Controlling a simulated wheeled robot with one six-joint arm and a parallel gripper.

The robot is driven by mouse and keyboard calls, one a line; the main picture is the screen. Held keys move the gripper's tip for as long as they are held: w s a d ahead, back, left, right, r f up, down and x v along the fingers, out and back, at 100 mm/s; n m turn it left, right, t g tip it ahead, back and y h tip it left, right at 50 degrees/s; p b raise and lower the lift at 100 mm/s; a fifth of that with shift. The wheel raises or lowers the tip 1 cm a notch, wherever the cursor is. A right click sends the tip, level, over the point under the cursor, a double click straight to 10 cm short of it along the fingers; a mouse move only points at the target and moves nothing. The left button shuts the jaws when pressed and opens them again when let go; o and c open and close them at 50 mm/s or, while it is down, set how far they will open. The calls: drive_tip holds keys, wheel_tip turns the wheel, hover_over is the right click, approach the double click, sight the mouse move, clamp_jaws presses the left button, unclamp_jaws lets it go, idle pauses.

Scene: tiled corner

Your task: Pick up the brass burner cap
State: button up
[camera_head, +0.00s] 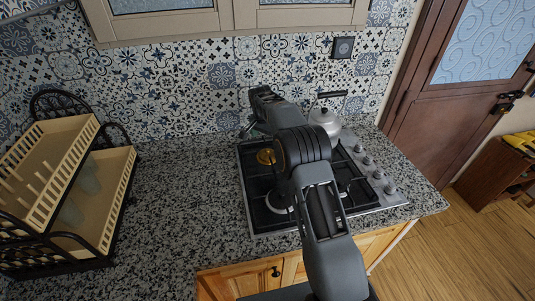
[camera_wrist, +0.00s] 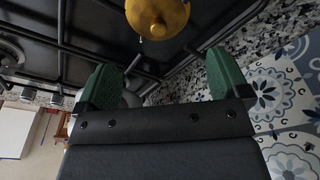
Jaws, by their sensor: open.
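The brass burner cap (camera_head: 266,156) is a round, gold-coloured disc on the back left burner of the stove. In the wrist view the cap (camera_wrist: 158,14) shows at the top centre, partly cut off by the frame edge. My gripper (camera_wrist: 162,80) has its two green fingers spread wide, with nothing between them. The cap lies beyond the fingertips, apart from them. In the head view my gripper (camera_head: 248,127) is near the back left corner of the stove, mostly hidden by my arm.
The black stove (camera_head: 254,203) has raised grates around the cap. A silver kettle (camera_head: 324,122) stands at the back right. A tan dish rack (camera_head: 92,190) is at the left. The tiled wall (camera_head: 190,92) is close behind. The granite counter (camera_head: 170,200) left of the stove is clear.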

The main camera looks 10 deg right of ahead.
sight(267, 150)
drive_tip(key=shift+w+d+f+p, duration=0.15)
drive_tip(key=shift+f+p, duration=0.3)
drive_tip(key=shift+f, duration=0.95)
drive_tip(key=shift+w+d+f+p, duration=0.1)
drive_tip(key=shift+f+p, duration=0.3)
drive_tip(key=shift+f, duration=0.95)
drive_tip(key=shift+w+d+f+p, duration=0.15)
drive_tip(key=shift+f+p, duration=0.3)
drive_tip(key=shift+f, duration=0.95)
